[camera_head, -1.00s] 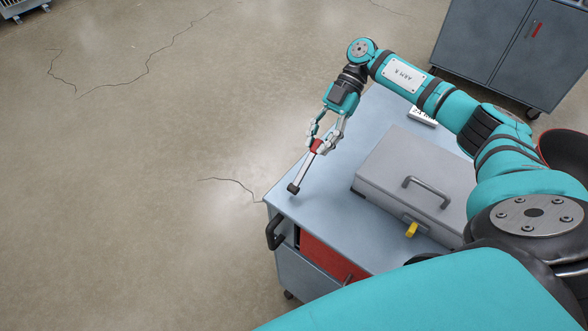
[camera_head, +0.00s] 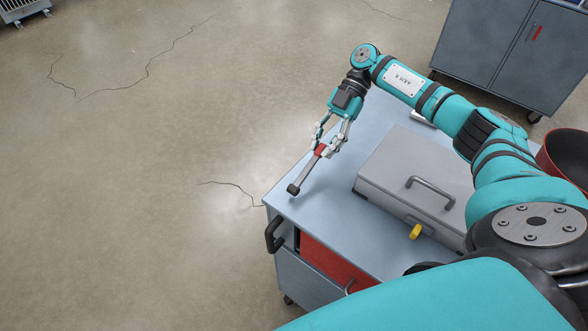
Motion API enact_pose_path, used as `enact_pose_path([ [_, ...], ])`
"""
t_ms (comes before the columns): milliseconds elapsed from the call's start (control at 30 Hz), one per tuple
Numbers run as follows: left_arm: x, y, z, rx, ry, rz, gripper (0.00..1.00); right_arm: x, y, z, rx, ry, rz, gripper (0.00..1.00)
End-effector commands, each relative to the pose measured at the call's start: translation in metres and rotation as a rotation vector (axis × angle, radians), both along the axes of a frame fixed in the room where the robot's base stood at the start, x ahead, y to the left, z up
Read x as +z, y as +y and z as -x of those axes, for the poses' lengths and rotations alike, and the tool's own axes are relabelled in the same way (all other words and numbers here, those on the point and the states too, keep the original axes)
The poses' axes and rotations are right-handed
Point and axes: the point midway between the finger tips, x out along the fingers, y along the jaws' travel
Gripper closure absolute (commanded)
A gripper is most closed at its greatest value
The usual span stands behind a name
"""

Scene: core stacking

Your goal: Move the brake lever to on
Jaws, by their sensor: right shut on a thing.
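My right gripper (camera_head: 326,149), reaching in from the right, is shut on the red part of a grey bar (camera_head: 305,175) with a dark block at its lower left end. The bar slants over the left part of the blue-grey cart top (camera_head: 305,207). I cannot tell whether its dark end touches the top. The bar's upper end is partly hidden by the fingers. I see no on or off marking, and I cannot tell whether this bar is the brake lever. My left gripper is not in view.
A grey case (camera_head: 395,170) with a handle and yellow latch lies on the cart, right of the gripper. A red container (camera_head: 567,158) is at the right edge. A dark cabinet (camera_head: 510,50) stands at the back right. The floor on the left is clear.

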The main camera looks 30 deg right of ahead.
Motion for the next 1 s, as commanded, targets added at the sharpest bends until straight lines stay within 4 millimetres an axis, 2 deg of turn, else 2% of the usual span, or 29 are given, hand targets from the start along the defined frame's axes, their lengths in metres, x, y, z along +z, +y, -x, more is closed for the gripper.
enact_pose_path([
  [33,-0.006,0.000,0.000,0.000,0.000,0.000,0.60,-0.007,-0.003,-0.001,-0.003,0.001,0.005,1.00],
  [300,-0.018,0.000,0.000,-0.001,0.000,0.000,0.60,-0.023,-0.009,-0.004,-0.002,0.001,0.005,1.00],
  [700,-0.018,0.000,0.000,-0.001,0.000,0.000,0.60,-0.024,-0.010,-0.004,-0.001,0.000,0.004,1.00],
  [900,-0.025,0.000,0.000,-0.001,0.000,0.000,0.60,-0.035,-0.011,-0.004,-0.002,0.001,0.005,1.00],
  [933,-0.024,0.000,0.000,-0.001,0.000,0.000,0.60,-0.033,-0.011,-0.004,-0.001,0.000,0.004,0.75],
  [1000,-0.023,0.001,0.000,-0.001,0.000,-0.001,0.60,-0.032,-0.011,-0.004,-0.001,-0.001,0.004,0.66],
])
